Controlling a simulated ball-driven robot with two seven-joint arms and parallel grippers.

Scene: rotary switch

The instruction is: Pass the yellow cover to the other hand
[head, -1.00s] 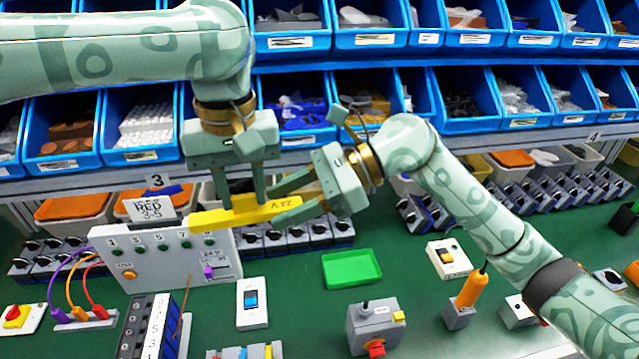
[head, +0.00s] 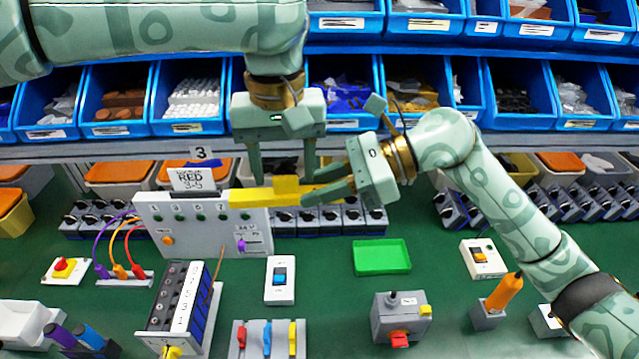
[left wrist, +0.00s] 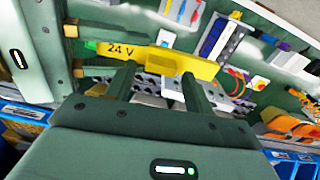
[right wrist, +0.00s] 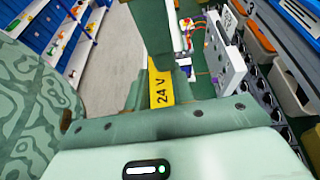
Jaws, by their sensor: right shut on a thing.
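The yellow cover (head: 262,195) is a long bar with a raised block on top, held level in the air in front of the grey panel. My right gripper (head: 330,190) is shut on its right end, where the "24 V" label shows in the right wrist view (right wrist: 161,90). My left gripper (head: 283,176) points down above the cover. Its two fingers are spread apart, one either side of the raised block. The left wrist view also shows these fingers apart, with the cover (left wrist: 150,62) at their tips. Whether the left fingertips touch the cover is unclear.
The grey panel (head: 160,222) with sockets stands just behind and below the cover. Blue bins line the back.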

